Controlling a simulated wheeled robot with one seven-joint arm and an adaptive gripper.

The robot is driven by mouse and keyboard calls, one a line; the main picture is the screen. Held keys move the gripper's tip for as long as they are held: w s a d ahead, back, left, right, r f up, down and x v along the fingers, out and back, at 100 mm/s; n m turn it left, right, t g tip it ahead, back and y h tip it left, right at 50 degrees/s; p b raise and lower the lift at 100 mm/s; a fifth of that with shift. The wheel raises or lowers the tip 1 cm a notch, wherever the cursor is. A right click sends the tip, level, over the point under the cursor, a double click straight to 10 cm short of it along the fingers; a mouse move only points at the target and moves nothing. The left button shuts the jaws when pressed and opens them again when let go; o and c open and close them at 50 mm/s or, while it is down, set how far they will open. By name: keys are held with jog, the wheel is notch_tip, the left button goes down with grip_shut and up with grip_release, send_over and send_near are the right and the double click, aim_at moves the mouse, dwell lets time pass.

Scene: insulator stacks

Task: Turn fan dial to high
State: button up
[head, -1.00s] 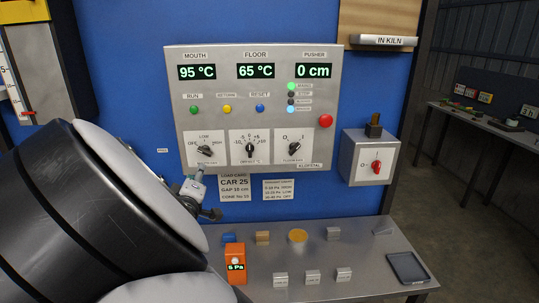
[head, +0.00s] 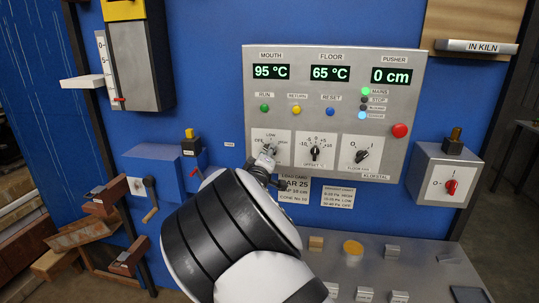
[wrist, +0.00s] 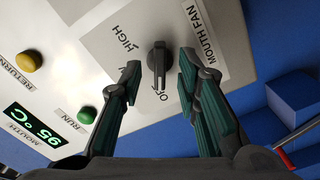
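The mouth fan dial (wrist: 157,58) is a black knob on a white plate lettered OFF, LOW and HIGH. In the wrist view its bar runs lengthwise in the picture, with the lower end at the OFF lettering; HIGH is to its upper left and LOW is hidden by a finger. My gripper (wrist: 160,68) is open, one fingertip on each side of the knob, with gaps visible. In the head view my gripper (head: 265,160) is at the left dial plate (head: 283,138) and hides most of the knob.
The control panel (head: 345,75) carries two more dials, the offset dial (head: 315,153) and the floor fan dial (head: 361,156), to the right. Coloured buttons sit above. A switch box (head: 442,172) stands right. A blue box (head: 165,170) with a lever is left. A grey bench lies below.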

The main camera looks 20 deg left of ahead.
jog(key=shift+w+a, duration=0.1)
jog(key=shift+w, duration=0.3)
grip_shut()
jog(key=shift+m, duration=0.5)
jog(key=shift+f+m+b, duration=0.1)
jog(key=shift+m+b, duration=2.75)
jog(key=shift+m, duration=8.65)
jog(key=shift+a, duration=0.1)
